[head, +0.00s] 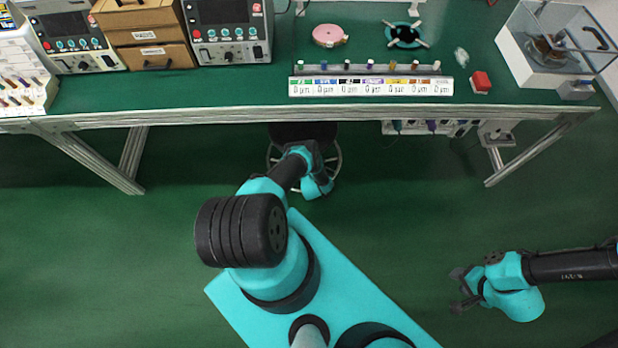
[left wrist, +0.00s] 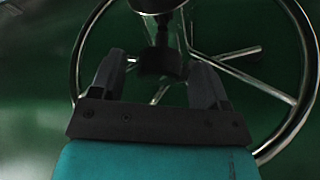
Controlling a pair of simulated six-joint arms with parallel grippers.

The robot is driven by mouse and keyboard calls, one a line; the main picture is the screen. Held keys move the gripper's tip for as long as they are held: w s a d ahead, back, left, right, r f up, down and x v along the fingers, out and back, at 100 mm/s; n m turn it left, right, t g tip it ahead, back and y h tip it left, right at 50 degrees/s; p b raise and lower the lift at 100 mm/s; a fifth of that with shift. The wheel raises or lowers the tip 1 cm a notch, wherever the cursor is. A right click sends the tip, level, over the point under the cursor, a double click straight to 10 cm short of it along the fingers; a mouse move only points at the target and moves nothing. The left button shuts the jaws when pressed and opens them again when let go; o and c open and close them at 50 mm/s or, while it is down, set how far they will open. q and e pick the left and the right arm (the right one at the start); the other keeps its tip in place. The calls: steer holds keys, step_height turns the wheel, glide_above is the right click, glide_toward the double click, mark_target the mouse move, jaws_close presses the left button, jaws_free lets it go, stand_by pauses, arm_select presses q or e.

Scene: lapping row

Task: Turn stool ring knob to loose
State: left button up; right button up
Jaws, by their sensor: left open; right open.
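The stool stands under the bench in the head view, its dark seat (head: 290,131) partly covered by the bench edge and its chrome foot ring (head: 339,163) showing beside my left arm. In the left wrist view the chrome ring (left wrist: 76,62) surrounds the dark centre column, with spokes running outward. A black collar or knob-like part (left wrist: 160,63) on the column lies between and beyond the fingers of my open left gripper (left wrist: 157,82); I cannot tell whether they touch it. The knob's setting is not readable. My right gripper (head: 462,289) is open and empty over the floor at right.
The green bench (head: 180,90) spans the top, its front edge above the stool. A power strip (head: 410,128) hangs beneath. The floor right of centre is clear.

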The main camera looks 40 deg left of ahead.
arm_select(q)
steer(key=v, duration=1.6)
steer(key=shift+a, duration=0.1)
steer(key=s+a+n+h, duration=0.1)
steer(key=s+a+n+t, duration=0.1)
steer(key=n, duration=0.1)
steer(key=shift+r+t+h, duration=0.3)
steer(key=shift+r+h, duration=0.05)
steer(key=shift+h, duration=0.05)
steer(key=x, duration=1.7)
steer(key=shift+w+f, duration=0.15)
